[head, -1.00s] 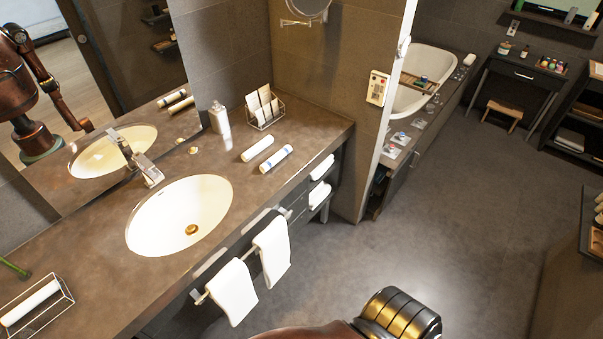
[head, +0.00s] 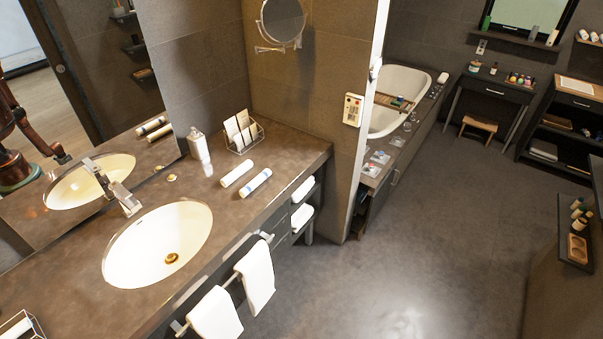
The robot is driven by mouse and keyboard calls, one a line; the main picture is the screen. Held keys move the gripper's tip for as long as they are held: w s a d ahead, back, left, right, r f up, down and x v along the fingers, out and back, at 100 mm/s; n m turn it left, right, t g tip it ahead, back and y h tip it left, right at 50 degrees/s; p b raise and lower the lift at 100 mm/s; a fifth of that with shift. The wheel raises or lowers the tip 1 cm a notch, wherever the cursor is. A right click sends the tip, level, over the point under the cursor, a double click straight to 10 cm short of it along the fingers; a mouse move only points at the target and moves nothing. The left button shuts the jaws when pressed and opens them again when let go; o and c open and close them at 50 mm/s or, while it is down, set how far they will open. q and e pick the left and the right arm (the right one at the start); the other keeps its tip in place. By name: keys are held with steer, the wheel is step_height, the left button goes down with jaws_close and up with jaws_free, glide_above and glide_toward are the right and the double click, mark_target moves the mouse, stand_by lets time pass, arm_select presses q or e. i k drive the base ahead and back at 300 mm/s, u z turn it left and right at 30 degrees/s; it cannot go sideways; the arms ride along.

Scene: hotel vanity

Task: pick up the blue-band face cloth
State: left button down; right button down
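The blue-band face cloth (head: 256,183) is a rolled white cloth with blue near its end. It lies on the brown vanity counter (head: 95,305), right of the sink. A similar rolled white cloth (head: 237,173) lies beside it, roughly parallel, with a small gap between them. Neither of my grippers is in view.
The sink (head: 150,250) with its faucet (head: 122,198) is left of the cloths. A pump bottle (head: 199,147) and a wire rack of cards (head: 242,134) stand behind them. Towels (head: 256,275) hang on a front rail. The floor (head: 420,240) to the right is clear.

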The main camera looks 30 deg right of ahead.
mark_target(251, 186)
steer(key=z, duration=0.55)
steer(key=i, duration=0.8)
steer(key=u, duration=2.25)
steer(key=k, duration=1)
steer(key=z, duration=1.05)
steer(key=i, duration=0.8)
